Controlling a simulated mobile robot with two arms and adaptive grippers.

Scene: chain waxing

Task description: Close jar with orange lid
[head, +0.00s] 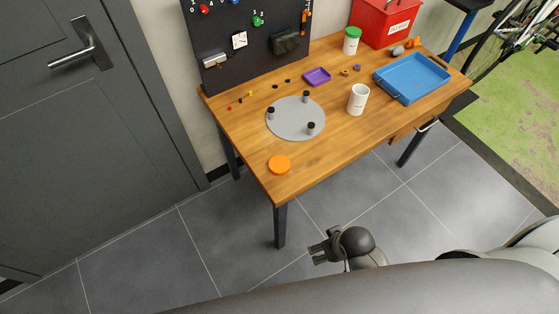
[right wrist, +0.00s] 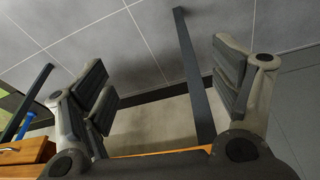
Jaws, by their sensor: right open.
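A white open jar (head: 358,99) stands upright on the wooden workbench (head: 335,150), right of the grey disc. The orange lid (head: 280,165) lies flat near the bench's front left corner, apart from the jar. My right gripper (head: 319,250) is in front of and below the bench edge, over the floor, away from both jar and lid. In the right wrist view its two fingers (right wrist: 165,85) are spread wide with nothing between them. My left gripper is not in view.
A grey disc (head: 288,127) with black pegs, a purple tray (head: 317,77), a blue tray (head: 405,82), a green-lidded jar (head: 352,41) and a red box (head: 384,22) are on the bench. A black pegboard (head: 245,62) stands behind. The front middle of the bench is clear.

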